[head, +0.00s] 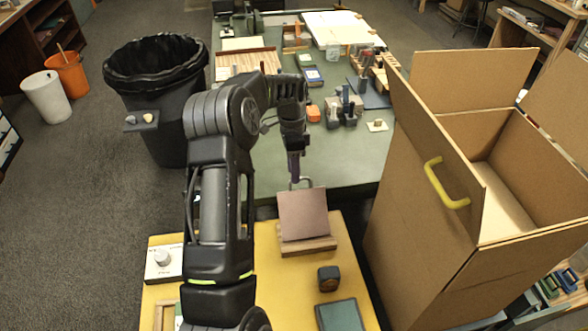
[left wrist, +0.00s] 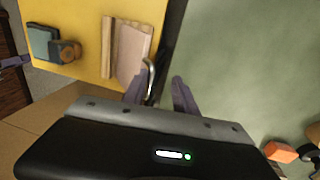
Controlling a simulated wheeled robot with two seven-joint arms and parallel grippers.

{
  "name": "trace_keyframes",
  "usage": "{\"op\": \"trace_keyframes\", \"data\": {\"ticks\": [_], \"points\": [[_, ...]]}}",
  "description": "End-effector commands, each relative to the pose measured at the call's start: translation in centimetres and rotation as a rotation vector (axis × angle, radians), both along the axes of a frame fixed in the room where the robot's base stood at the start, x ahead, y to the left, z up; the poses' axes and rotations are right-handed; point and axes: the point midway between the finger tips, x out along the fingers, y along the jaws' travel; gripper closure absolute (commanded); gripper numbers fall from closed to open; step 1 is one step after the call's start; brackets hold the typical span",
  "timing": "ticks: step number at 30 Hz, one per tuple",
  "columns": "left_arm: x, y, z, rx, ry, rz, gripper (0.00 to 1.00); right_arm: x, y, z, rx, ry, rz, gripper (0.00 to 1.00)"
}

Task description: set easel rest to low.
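The easel is a wooden base (head: 308,247) with a brownish-pink panel (head: 303,213) leaning on it, at the far edge of the yellow surface. A metal loop (head: 302,182) stands up behind the panel's top. In the left wrist view the panel (left wrist: 134,54) and the metal loop (left wrist: 150,76) also show. My left gripper (head: 294,170) points down just behind the panel. In the left wrist view its fingers (left wrist: 158,90) are apart, with the loop's end between them, nearer one finger.
A cardboard box (head: 430,190) with a yellow handle stands close on the right. A small dark block (head: 328,278) and a teal slab (head: 340,316) lie in front of the easel. A white switch box (head: 163,263) sits left. The green table (head: 340,178) lies behind.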

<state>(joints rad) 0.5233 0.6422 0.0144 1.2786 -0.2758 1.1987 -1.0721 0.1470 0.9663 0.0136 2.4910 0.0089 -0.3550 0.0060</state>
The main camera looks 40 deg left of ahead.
Motion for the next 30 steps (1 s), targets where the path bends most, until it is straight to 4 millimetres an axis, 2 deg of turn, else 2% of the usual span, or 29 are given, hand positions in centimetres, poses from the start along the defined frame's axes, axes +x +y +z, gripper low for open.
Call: {"op": "trace_keyframes", "data": {"ticks": [11,14,21,24,30], "points": [[-0.2,0.2,0.3,0.001,0.006,0.001,0.69,0.0,0.0,-0.2,0.000,0.000,0.000,0.43],[0.0,0.3,1.3,0.003,0.003,0.001,0.69,0.0,0.0,-0.5,0.001,-0.001,0.001,0.43],[0.6,0.6,5.3,0.002,-0.001,0.000,0.69,0.1,0.1,-1.1,0.003,-0.004,0.001,0.43],[0.7,0.8,6.9,0.001,0.000,0.001,0.69,0.1,0.0,-0.5,0.003,-0.003,0.001,0.43],[0.7,0.8,7.8,0.000,0.001,0.000,0.69,0.1,0.0,-0.5,0.002,-0.002,0.001,0.43]]}}
